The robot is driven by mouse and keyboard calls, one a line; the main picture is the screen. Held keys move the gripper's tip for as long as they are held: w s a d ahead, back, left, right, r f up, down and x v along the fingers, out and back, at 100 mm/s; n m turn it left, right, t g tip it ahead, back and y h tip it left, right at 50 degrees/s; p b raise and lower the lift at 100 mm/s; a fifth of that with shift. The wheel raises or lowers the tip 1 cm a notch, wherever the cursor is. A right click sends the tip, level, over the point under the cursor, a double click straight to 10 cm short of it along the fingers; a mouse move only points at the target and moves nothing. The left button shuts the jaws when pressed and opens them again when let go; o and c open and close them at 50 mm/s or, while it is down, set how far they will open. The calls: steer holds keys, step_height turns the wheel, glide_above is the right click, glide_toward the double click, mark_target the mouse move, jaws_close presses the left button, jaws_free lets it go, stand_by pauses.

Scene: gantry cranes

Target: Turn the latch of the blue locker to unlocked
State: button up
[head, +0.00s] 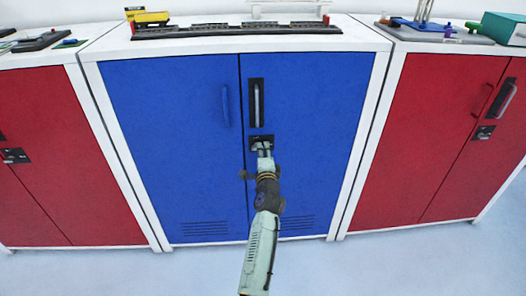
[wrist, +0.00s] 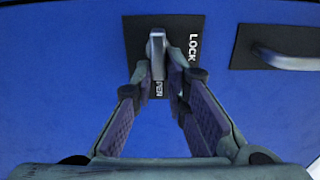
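The blue locker (head: 170,120) stands in the middle of the head view with both doors closed. Its latch plate (head: 261,143) is on the right door, just below the black-backed handle (head: 256,103). In the wrist view the grey latch lever (wrist: 157,45) runs up and down on its black plate (wrist: 134,32). LOCK is written to its right, and a partly covered OPEN is by its lower end. My gripper (wrist: 158,72) has a fingertip on each side of the lever, close against it, and appears shut on it. My gripper also shows at the latch in the head view (head: 264,153).
Red lockers stand close on the left (head: 60,150) and right (head: 440,130). The blue locker's other handle (head: 225,106) is on its left door. Model pieces and a dark track (head: 235,31) lie on top. The floor in front is clear.

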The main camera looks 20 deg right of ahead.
steer(key=shift+o, duration=1.3)
steer(key=shift+s, duration=0.1)
steer(key=v, duration=1.1)
steer(key=shift+s+a, duration=0.15)
steer(key=shift+s, duration=0.2)
